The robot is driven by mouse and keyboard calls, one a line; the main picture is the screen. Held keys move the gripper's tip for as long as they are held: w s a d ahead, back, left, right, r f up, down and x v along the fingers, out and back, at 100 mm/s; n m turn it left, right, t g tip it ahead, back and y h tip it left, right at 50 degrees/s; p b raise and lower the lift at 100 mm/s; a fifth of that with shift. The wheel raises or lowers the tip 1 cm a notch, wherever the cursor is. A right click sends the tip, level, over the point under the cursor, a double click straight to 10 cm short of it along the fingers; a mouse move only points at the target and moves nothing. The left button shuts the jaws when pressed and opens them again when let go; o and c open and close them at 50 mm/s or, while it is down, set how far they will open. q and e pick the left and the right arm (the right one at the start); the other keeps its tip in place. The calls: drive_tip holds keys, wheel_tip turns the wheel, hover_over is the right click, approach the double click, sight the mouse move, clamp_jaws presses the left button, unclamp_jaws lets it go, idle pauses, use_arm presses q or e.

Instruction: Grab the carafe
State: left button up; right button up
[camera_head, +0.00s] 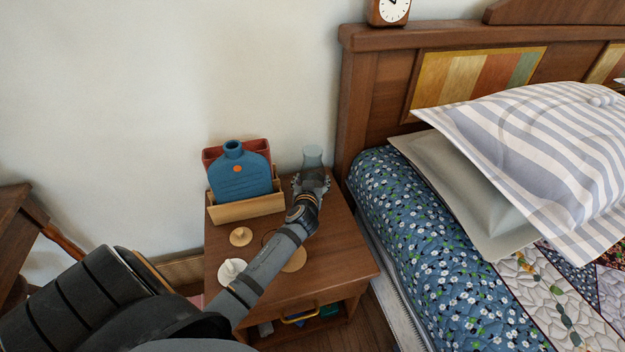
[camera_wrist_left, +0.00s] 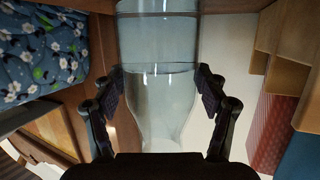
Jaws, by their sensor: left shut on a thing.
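The carafe (camera_head: 312,155) is clear glass and stands upright at the back right of the wooden nightstand, close to the bed. In the left wrist view the carafe (camera_wrist_left: 160,85) fills the middle, and a liquid line crosses it. My left gripper (camera_head: 311,183) reaches it from the front. Its two dark fingers (camera_wrist_left: 162,90) sit on either side of the glass, shut on it. In the head view the gripper hides the lower part of the carafe. My right gripper is not in view.
A wooden holder (camera_head: 246,208) with a blue hot-water bottle (camera_head: 240,175) stands left of the carafe. A small wooden piece (camera_head: 241,237) and a white object (camera_head: 231,270) lie on the nightstand (camera_head: 335,260). The bed (camera_head: 415,205) is close on the right.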

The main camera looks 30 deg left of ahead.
sight(312, 163)
use_arm(q)
drive_tip(key=shift+r, duration=0.15)
drive_tip(key=shift+c, duration=0.4)
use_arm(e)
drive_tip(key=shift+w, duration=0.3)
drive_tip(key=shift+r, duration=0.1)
use_arm(q)
drive_tip(key=shift+r, duration=0.1)
